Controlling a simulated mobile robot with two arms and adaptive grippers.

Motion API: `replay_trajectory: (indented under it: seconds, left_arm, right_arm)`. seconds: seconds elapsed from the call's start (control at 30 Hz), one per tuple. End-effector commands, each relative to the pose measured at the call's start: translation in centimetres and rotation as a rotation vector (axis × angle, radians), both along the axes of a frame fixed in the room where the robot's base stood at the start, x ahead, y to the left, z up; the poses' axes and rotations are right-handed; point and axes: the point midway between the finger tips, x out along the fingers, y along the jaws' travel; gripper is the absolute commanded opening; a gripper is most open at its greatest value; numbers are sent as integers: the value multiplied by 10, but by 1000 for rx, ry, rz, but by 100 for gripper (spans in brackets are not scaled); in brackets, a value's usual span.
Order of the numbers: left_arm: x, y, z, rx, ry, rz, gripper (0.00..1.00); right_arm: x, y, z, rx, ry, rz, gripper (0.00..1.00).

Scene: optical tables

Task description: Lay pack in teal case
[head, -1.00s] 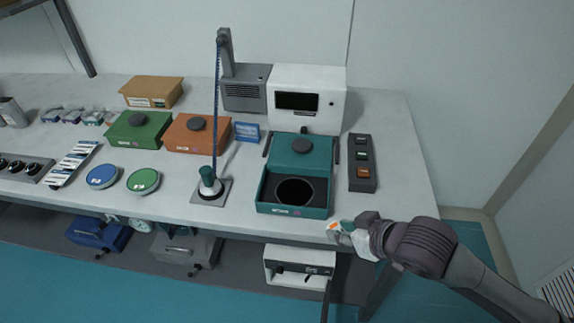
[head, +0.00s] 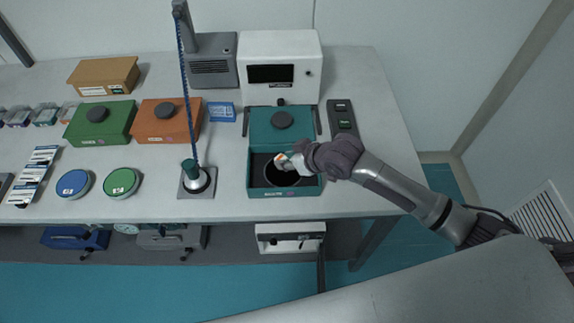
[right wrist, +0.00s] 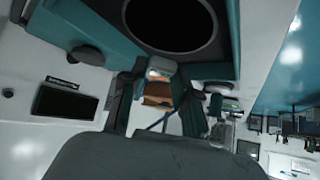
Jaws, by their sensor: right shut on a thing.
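The teal case (head: 262,191) stands open near the table's front edge, its lid (head: 262,123) laid back behind it. Its inside is dark with a round black recess, which also shows in the right wrist view above my fingers. My right gripper (head: 284,163) is over the case opening, shut on a small pack (head: 281,158) with white and orange on it. In the right wrist view the pack (right wrist: 161,66) shows between the fingertips, partly hidden by them. I cannot tell whether the pack touches the case. My left gripper is not in view.
A dark button box (head: 343,122) stands right of the case. A white device (head: 280,50) is behind it. A stand with a blue chain (head: 197,182) is to its left. Orange (head: 160,127) and green (head: 95,127) cases are further left.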

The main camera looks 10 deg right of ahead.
Motion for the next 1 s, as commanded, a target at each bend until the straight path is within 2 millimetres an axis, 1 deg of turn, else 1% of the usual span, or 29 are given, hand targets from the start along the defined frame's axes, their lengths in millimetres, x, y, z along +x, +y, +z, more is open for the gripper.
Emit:
replay_trajectory:
  seconds: [0.1, 0.3, 0.37, 0.77, 0.8, 0.87, 0.9, 0.93, 1.0]
  left_arm:
    - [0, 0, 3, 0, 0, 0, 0]
    - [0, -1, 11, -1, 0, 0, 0]
    - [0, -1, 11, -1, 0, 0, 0]
    - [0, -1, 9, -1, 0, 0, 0]
    - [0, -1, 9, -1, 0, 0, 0]
    - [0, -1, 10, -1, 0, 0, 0]
    - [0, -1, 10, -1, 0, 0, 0]
    - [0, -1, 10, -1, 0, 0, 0]
    - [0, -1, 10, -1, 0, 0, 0]
  right_arm:
    - [3, 0, -7, -1, 2, 1, 11]
    - [3, 0, -35, -2, 3, 0, 11]
    - [3, 0, -41, -3, 2, 0, 11]
    - [3, 0, -47, -1, 0, 1, 11]
    - [3, 0, -46, -1, 0, 1, 37]
    - [3, 0, -46, -1, 0, 1, 47]
    - [3, 0, -46, -1, 0, 1, 53]
    - [3, 0, -46, -1, 0, 1, 55]
    - [3, 0, -46, -1, 0, 1, 55]
